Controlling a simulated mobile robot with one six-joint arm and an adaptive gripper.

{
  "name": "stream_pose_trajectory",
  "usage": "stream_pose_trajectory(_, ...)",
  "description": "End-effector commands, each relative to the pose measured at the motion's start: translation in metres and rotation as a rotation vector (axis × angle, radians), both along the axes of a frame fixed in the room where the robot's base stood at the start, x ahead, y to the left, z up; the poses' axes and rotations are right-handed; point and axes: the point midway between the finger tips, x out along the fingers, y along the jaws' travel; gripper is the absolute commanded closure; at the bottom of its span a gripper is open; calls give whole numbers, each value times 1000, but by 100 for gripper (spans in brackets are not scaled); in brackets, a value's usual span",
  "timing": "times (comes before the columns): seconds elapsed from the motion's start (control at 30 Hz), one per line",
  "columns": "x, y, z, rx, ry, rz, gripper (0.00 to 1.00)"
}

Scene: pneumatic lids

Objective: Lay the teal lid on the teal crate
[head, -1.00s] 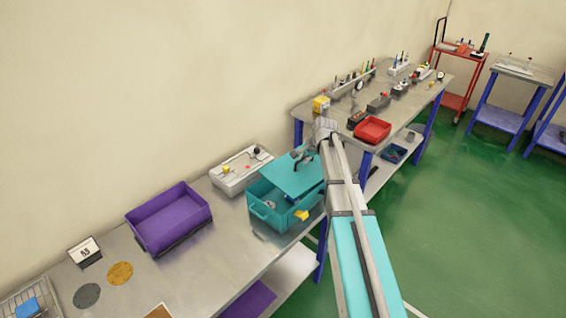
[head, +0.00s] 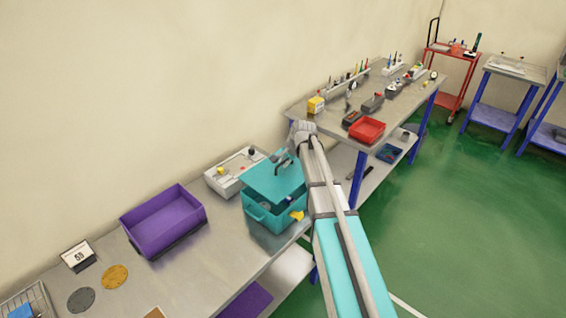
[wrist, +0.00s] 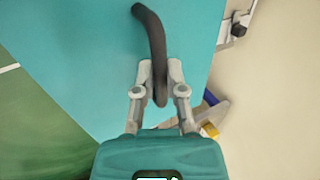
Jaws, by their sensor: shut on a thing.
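The teal lid (head: 268,182) is a flat plate with a dark curved handle (wrist: 152,45). My gripper (wrist: 159,85) is shut on that handle in the wrist view, and the lid fills much of that picture. In the head view my gripper (head: 284,160) holds the lid over the teal crate (head: 268,219), turned askew to it. The crate's front right part is uncovered, and a yellow thing (head: 297,216) shows at its right side. Whether the lid touches the crate's rim I cannot tell. Most of the crate's inside is hidden.
A purple bin (head: 165,222) stands left of the crate on the metal bench (head: 205,268). A pale box with a yellow button and a black knob (head: 235,170) sits close behind the crate. A second table with a red tray (head: 367,130) stands to the right.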

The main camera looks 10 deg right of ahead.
Motion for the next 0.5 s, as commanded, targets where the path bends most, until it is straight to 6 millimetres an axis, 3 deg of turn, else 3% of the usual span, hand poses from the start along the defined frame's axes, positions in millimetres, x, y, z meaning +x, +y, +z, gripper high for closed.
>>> stream_pose_trajectory(0.5, 0, 0, -36, 0, 0, 0, 100)
